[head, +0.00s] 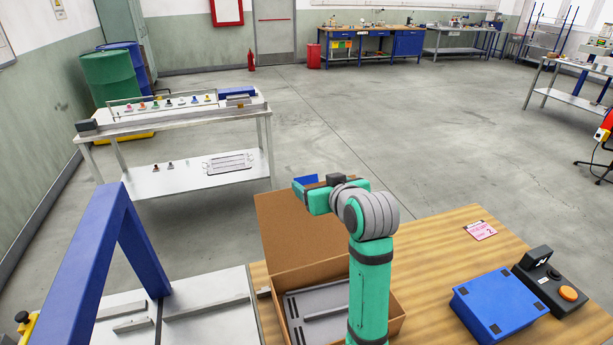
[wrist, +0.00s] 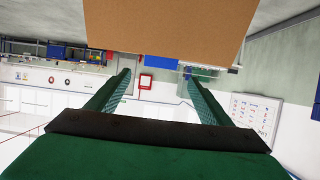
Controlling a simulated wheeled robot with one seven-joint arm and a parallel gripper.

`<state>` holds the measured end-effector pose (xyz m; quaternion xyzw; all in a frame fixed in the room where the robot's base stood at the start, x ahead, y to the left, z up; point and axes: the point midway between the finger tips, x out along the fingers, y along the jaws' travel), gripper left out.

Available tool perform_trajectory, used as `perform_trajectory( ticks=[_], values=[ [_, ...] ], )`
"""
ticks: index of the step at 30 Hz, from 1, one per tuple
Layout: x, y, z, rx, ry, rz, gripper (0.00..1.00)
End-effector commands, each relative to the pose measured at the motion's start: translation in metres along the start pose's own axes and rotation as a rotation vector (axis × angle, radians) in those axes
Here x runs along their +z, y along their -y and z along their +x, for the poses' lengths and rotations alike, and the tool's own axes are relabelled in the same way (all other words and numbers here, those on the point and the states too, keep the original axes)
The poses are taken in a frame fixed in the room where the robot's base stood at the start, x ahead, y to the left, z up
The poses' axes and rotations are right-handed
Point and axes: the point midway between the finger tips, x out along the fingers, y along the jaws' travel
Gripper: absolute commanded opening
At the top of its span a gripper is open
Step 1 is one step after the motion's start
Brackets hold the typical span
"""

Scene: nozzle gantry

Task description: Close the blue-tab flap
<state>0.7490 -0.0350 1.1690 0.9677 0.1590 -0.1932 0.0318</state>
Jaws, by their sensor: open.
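An open cardboard box (head: 398,325) stands on the wooden table in the head view. Its brown flap (head: 285,222) stands up at the far left side, with a blue tab (head: 306,181) at its top edge. My gripper (head: 308,199) is at the top of this flap, close to the tab; my wrist hides part of both. In the wrist view my gripper (wrist: 157,79) has its two green fingers apart with nothing between them. A brown flap (wrist: 165,25) fills the top middle of that view. I cannot tell whether the gripper touches it.
A grey part (head: 320,302) lies in the box. A blue box-like object (head: 498,303), a dark control box with an orange button (head: 567,293) and a pink card (head: 480,230) are on the table (head: 430,245). A blue frame (head: 85,265) stands left.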

Motion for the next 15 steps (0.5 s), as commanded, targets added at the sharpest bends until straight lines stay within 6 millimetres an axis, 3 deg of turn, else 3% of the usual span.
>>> perform_trajectory(
  ticks=[9,15],
  values=[
    [0.0,0.003,0.056,-0.004,0.001,-0.001,0.73],
    [0.0,0.004,0.076,-0.005,0.001,-0.001,0.73]
  ],
)
